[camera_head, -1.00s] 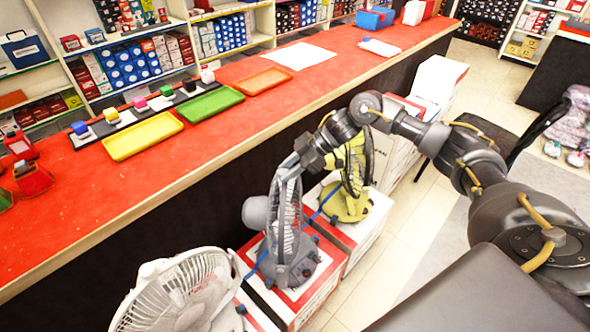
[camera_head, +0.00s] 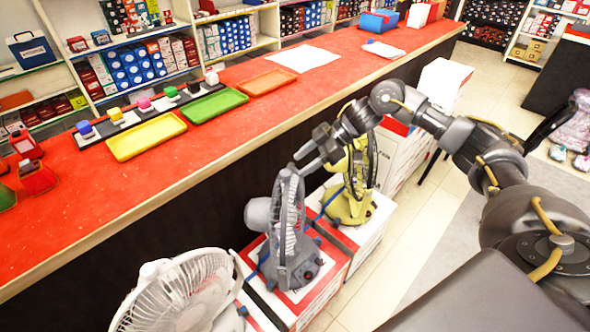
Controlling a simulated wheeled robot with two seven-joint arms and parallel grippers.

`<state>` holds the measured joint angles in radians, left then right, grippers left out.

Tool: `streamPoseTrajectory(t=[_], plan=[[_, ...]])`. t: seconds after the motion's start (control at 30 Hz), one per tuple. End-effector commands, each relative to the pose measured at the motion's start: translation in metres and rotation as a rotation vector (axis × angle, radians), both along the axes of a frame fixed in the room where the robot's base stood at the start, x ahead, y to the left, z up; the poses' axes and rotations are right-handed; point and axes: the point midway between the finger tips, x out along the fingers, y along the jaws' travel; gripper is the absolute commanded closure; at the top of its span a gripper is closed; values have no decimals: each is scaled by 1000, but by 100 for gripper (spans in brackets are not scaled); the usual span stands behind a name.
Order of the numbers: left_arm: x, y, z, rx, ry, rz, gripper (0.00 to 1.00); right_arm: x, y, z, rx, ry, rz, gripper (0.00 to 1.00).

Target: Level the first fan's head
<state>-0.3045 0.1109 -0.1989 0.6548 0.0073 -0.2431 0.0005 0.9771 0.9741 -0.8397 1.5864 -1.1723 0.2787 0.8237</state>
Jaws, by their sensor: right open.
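Three fans stand in a row on boxes beside the counter. The white fan (camera_head: 178,293) is nearest, with its head tilted upward and its lower part cut off by the frame. The grey fan (camera_head: 287,232) is in the middle, its round head seen nearly edge-on and close to upright. The yellow fan (camera_head: 350,203) is farthest, its head partly hidden by my right arm. I cannot tell which is the first fan. My right gripper (camera_head: 308,160) is open and empty, just above the top of the grey fan's head; contact is unclear. My left gripper is out of view.
The red-topped counter (camera_head: 225,150) runs along the left, with yellow (camera_head: 145,137), green (camera_head: 212,105) and orange (camera_head: 266,82) trays and small coloured blocks on it. Stocked shelves line the back. Tiled floor (camera_head: 405,238) is free to the right of the boxes.

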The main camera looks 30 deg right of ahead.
Motion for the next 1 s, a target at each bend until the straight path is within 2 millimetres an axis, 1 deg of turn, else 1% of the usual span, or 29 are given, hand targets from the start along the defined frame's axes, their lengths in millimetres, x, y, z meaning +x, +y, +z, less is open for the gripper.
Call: streamPoseTrajectory(t=[0.03, 0.1, 0.2, 0.33, 0.5, 1.0], plan=[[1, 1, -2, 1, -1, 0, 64, -2, -8, 6, -1, -3, -2, 48], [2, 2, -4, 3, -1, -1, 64, -5, -18, 15, -2, -3, -2, 48], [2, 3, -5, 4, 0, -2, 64, -9, -30, 26, -2, -2, -1, 48], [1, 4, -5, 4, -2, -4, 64, -13, -39, 35, 0, -1, 1, 48], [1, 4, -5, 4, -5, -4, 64, -14, -44, 39, 0, -1, 1, 48], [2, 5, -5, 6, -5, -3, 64, -14, -43, 39, 0, 1, 1, 48]])
